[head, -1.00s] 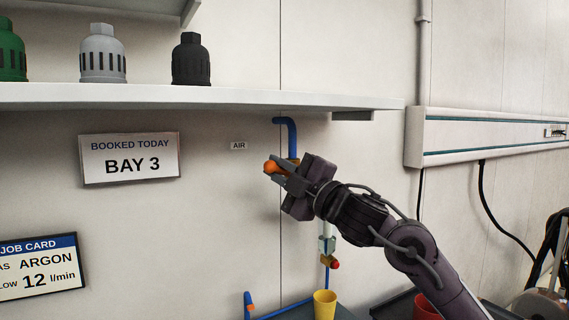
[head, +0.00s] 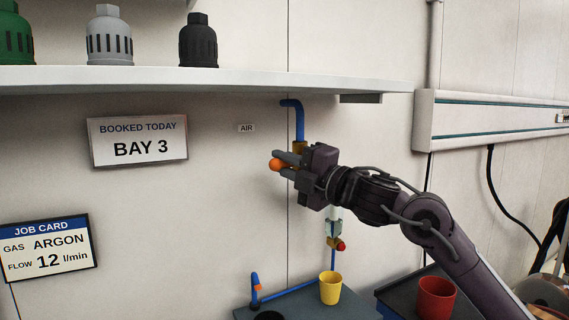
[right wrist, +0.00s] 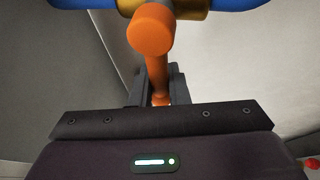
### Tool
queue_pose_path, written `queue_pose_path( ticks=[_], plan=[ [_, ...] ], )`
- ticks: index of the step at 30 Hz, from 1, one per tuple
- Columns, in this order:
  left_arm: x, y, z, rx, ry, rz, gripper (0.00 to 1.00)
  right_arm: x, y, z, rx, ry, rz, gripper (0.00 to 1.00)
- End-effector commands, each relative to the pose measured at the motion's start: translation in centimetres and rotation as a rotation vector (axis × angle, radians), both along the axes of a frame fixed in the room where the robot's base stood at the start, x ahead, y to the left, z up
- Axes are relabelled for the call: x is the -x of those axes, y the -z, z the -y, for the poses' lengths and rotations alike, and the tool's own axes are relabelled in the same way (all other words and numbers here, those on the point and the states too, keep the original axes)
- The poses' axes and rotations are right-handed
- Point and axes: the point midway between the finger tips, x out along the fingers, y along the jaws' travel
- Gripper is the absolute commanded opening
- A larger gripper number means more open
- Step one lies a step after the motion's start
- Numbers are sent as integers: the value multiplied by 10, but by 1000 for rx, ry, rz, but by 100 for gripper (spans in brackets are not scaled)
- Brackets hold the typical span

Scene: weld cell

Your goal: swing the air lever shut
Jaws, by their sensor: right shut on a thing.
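The orange air lever shows in the head view as a round orange knob (head: 276,165) beside the AIR label (head: 247,128). In the right wrist view its orange arm (right wrist: 155,70) runs from a thick orange hub down between my fingers. A brass valve body (head: 299,147) sits on the blue air pipe (head: 298,118), just above my right gripper. My right gripper (head: 288,164) is shut on the lever, with the knob at its fingertips. The gripper hides part of the lever and the pipe behind it. My left gripper is not in view.
A shelf (head: 200,80) with several gas caps runs above. Below are a yellow cup (head: 330,288), a red cup (head: 437,298) and a small red-knobbed fitting (head: 336,243) on the lower pipe. A white wall rail (head: 490,120) is at right.

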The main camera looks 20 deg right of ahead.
Motion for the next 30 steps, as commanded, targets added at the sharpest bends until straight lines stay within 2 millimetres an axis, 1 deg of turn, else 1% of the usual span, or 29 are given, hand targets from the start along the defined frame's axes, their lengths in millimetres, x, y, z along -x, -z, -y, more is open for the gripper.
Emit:
queue_pose_path(
  ticks=[1, 5, 6, 10, 20, 23, 30],
  plan=[
    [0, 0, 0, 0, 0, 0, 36, 0, 4, -3, 9, -7, -6, 0],
    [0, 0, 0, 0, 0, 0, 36, 0, 5, -3, 9, -6, -7, 0],
    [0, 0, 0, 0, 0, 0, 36, 0, 5, -3, 9, -8, -8, 19],
    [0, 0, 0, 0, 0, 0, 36, 0, 4, -3, 8, -8, -7, 36],
    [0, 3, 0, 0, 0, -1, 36, 2, 4, 0, 4, -3, -4, 37],
    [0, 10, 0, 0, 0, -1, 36, 11, 8, 6, 6, -2, -3, 37],
    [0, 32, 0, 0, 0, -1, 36, 47, 18, 25, 11, -2, -4, 37]
  ],
)
